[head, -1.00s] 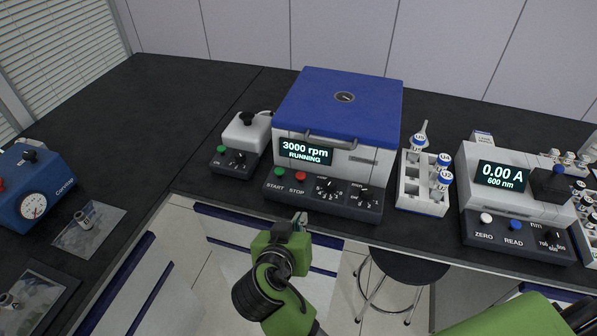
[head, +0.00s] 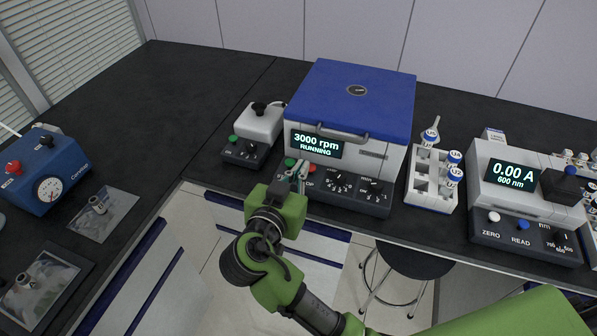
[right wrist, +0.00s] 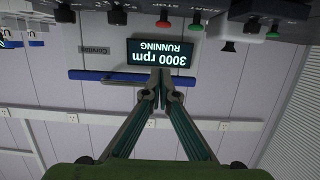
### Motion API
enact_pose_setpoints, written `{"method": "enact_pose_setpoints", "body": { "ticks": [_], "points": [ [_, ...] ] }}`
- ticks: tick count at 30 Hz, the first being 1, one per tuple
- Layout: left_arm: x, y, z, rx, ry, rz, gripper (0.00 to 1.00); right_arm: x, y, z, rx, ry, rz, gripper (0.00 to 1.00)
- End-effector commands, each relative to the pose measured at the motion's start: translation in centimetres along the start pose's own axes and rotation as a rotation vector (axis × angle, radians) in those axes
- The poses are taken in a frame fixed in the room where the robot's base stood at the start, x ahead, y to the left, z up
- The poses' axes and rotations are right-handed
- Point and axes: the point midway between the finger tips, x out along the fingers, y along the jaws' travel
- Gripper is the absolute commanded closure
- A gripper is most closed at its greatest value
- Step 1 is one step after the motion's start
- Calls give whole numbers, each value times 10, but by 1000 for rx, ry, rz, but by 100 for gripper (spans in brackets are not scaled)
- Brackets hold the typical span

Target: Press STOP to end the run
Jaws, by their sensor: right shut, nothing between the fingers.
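The centrifuge (head: 350,100) has a closed blue lid, and its display (head: 317,144) reads "3000 rpm RUNNING". The red STOP button (head: 310,169) is partly hidden behind my right gripper (head: 300,172) in the head view. The green START button (head: 289,163) is just left of it. In the right wrist view, the picture is upside down and the STOP button (right wrist: 164,21) shows clear, in line with the fingers. The right fingertips (right wrist: 160,72) are shut together and empty, overlapping the display's edge. My left gripper is out of view.
Black dials (head: 338,183) sit right of STOP on the front panel. A small white device (head: 260,122) stands left of the centrifuge, a tube rack (head: 432,190) and a photometer (head: 525,190) right. The bench's front edge runs below.

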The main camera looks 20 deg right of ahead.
Motion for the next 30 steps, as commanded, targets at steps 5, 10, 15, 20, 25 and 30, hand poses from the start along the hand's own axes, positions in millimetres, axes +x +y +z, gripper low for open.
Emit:
{"method": "enact_pose_setpoints", "body": {
  "ticks": [5,10,15,20,25,30],
  "points": [
    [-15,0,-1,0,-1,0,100,40,2,-5,-4,3,5,100],
    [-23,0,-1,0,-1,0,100,66,1,7,-6,-2,2,100],
    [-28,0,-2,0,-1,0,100,70,1,29,-4,-2,1,100],
    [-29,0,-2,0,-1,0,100,72,0,38,-1,-2,0,100],
    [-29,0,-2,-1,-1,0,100,72,0,40,0,-2,0,100],
    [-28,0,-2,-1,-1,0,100,72,0,40,0,-2,0,100]
  ]
}}
